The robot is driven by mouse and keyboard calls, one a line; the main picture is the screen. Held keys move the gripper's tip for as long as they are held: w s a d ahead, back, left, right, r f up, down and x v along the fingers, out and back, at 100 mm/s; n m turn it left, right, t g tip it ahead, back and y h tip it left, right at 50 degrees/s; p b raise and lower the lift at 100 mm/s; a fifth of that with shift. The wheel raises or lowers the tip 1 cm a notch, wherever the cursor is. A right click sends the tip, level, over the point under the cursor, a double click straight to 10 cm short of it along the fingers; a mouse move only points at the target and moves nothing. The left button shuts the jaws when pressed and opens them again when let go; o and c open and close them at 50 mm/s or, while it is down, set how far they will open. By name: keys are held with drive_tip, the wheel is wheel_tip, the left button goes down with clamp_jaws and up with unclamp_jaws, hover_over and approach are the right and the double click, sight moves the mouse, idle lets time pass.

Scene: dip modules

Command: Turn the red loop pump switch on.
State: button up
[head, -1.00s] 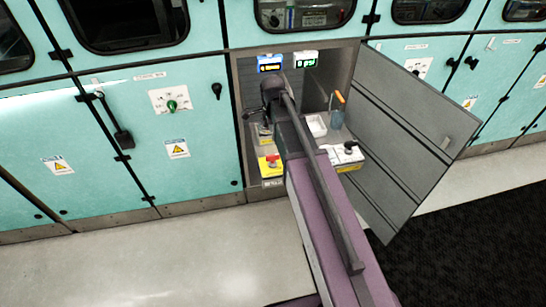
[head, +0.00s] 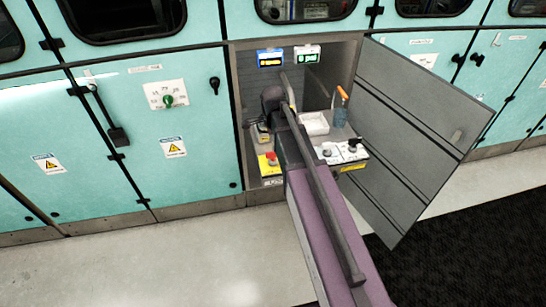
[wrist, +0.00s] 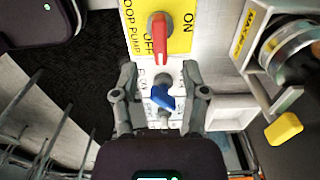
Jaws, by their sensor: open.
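In the wrist view the red switch handle (wrist: 158,38) sits on a yellow plate (wrist: 181,42) marked LOOP PUMP, OFF and ON. The handle points along the plate, beside the OFF lettering; ON is to its right. A blue handle (wrist: 162,98) sits on a white plate just below it in the picture. My gripper (wrist: 160,75) is open and empty, its fingers on either side of the column of switches, with the blue handle showing between them and the red one beyond the tips.
The open cabinet bay has a grey door (head: 415,135) swung out at right. A yellow block (wrist: 284,129) shows at wrist-view right.

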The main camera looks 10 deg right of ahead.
sight(273, 153)
drive_tip(key=shift+f+b, duration=2.55)
drive_tip(key=shift+f, duration=0.3)
clamp_jaws()
